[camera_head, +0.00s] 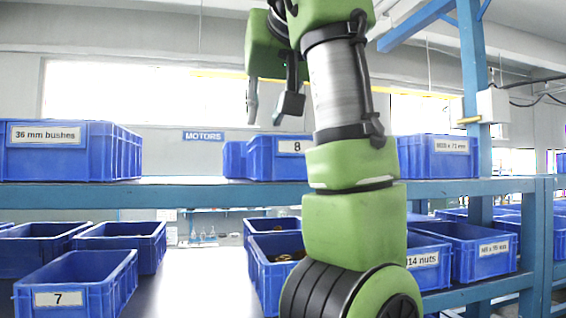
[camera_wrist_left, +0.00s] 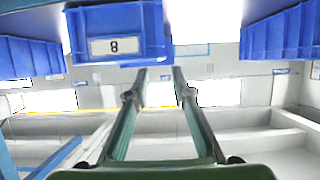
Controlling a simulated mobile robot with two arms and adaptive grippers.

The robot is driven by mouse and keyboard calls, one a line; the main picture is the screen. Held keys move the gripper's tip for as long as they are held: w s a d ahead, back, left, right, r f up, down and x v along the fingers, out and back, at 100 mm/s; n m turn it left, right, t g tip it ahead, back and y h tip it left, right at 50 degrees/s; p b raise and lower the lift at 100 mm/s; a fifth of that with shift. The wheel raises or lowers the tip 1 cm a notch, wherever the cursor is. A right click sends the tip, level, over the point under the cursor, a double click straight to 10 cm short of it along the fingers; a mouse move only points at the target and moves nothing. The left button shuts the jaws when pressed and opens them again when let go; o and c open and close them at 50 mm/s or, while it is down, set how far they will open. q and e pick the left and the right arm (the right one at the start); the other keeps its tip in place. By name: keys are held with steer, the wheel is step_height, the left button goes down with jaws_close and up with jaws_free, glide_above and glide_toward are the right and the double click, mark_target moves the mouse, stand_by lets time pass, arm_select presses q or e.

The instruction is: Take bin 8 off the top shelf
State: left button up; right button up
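Bin 8 (camera_head: 268,166) is a blue bin with a white "8" label on its front. It sits on the top shelf (camera_head: 200,194), its right part hidden behind my left arm. In the left wrist view bin 8 (camera_wrist_left: 118,18) appears upside down at the top, label inverted. My left gripper (camera_head: 271,108) is above bin 8 in the head view, fingers pointing down, apart and empty. In the left wrist view the open fingers (camera_wrist_left: 159,80) show a clear gap between them, with no bin in it. My right gripper is in neither view.
On the top shelf, a "36 mm bushes" bin (camera_head: 60,163) stands left and another labelled bin (camera_head: 437,166) right. Another blue bin (camera_head: 234,160) adjoins bin 8. Bin 7 (camera_head: 85,278) and several bins fill the lower shelf. A blue post (camera_head: 474,70) rises at right.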

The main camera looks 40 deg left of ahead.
arm_select(q)
steer(key=p+x, duration=0.2)
steer(key=x, duration=0.6)
steer(key=shift+w+a, duration=0.1)
steer(key=shift+a, duration=0.1)
steer(key=shift+w+a+f, duration=0.1)
steer(key=shift+w, duration=0.05)
steer(key=shift+w+a+p, duration=0.15)
steer(key=shift+w+p, duration=0.05)
steer(key=shift+p, duration=0.25)
steer(key=p+x, duration=0.3)
steer(key=x, duration=0.1)
steer(key=shift+w+r, duration=0.2)
steer(key=shift+r, duration=0.1)
steer(key=shift+w+a+f, duration=0.25)
steer(key=shift+s+d+r, duration=0.1)
steer(key=shift+s+d, duration=0.05)
jaws_close()
